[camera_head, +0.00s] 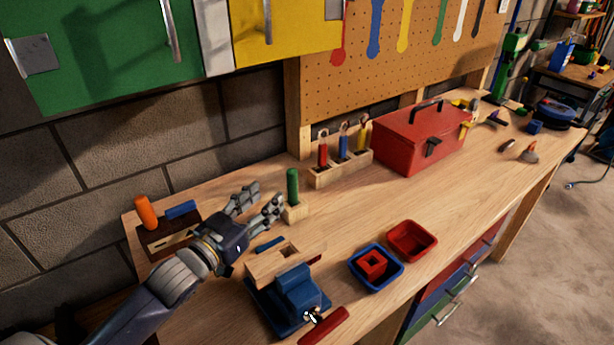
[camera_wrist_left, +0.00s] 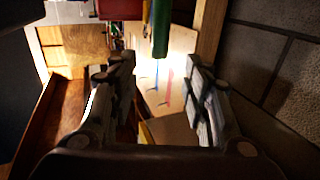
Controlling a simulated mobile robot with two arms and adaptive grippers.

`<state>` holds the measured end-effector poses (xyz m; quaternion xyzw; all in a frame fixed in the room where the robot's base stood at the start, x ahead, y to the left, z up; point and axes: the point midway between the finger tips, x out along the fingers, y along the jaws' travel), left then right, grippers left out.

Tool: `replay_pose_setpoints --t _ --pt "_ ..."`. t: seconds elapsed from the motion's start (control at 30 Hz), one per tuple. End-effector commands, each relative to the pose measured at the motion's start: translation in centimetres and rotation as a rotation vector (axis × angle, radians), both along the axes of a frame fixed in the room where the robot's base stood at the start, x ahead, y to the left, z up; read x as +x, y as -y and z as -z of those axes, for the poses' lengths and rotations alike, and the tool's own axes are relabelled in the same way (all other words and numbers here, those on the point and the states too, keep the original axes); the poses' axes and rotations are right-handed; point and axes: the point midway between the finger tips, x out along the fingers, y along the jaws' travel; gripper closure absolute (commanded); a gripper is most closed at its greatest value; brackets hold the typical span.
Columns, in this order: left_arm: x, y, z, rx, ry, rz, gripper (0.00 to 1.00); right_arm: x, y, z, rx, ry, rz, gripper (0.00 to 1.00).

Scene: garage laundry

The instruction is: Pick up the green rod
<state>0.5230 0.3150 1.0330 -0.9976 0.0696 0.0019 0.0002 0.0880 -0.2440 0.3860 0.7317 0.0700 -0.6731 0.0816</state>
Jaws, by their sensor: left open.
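The green rod (camera_head: 292,187) stands upright in a small wooden block (camera_head: 295,212) on the workbench. My left gripper (camera_head: 262,197) is open and empty just left of the rod, with its fingers pointing toward it. In the left wrist view the green rod (camera_wrist_left: 161,28) shows at the top, ahead of and between the two spread fingers of my left gripper (camera_wrist_left: 160,75). The rod looks apart from both fingers. My right gripper is not in view.
A wooden holder (camera_head: 340,175) with red, blue and yellow-handled tools stands behind the rod. A red toolbox (camera_head: 420,142) is farther right. A blue vise (camera_head: 290,300) holding a wooden piece is in front, beside blue (camera_head: 358,277) and red (camera_head: 432,251) bins.

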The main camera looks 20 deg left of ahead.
Motion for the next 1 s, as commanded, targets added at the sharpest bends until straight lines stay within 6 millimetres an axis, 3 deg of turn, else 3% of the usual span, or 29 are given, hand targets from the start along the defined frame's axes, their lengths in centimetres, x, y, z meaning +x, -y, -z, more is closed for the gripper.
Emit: replay_pose_setpoints --t 0.17,0.47,0.77,1.0 --pt "0.7 0.1 -0.1 -0.001 0.002 0.000 0.56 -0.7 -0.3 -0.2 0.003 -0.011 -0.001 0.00" --pt "4.5 0.6 -0.2 -0.001 0.002 -0.001 0.56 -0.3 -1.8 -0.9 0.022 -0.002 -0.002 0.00" --pt "6.3 0.9 -0.4 0.000 0.001 0.000 0.56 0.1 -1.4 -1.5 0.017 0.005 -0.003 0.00" --pt "9.5 1.4 -0.9 -0.001 0.001 -0.001 0.56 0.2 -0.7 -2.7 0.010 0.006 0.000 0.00"
